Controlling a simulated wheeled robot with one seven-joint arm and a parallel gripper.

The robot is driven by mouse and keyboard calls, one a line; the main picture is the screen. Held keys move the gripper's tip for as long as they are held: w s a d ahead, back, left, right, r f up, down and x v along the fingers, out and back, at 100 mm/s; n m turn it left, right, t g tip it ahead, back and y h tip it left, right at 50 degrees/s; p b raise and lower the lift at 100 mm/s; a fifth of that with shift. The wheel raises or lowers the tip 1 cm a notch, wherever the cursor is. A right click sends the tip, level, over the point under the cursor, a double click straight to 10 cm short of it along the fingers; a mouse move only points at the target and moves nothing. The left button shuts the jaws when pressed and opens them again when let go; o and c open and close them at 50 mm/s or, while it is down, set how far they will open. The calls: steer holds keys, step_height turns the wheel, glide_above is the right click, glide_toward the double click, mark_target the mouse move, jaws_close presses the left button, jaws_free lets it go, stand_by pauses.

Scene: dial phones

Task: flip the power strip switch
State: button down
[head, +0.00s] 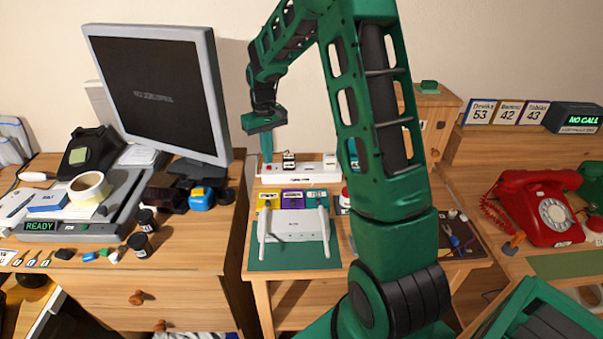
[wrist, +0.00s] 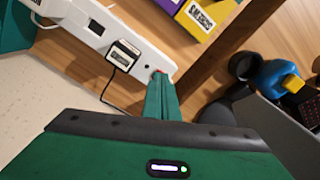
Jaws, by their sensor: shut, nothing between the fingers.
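The white power strip (head: 309,173) lies along the back of the middle table, behind the white router. Plugs stand in it, and a small red switch (head: 267,168) is at its left end. My gripper (head: 267,158) points down with its fingers shut and empty, its tips right at that left end. In the wrist view the strip (wrist: 90,38) runs diagonally, with a black-and-white plug (wrist: 122,56) in it. The shut fingers (wrist: 160,84) reach the strip's end there and cover most of the red switch (wrist: 157,71). I cannot tell whether they touch it.
The white router (head: 293,224) stands on a green mat in front of the strip, with coloured labelled blocks (head: 293,197) between them. A monitor (head: 158,93) is on the left desk. A red dial phone (head: 545,208) is at the right. The wall is close behind the strip.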

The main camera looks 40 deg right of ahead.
mark_target(269, 168)
steer(key=shift+r, duration=2.25)
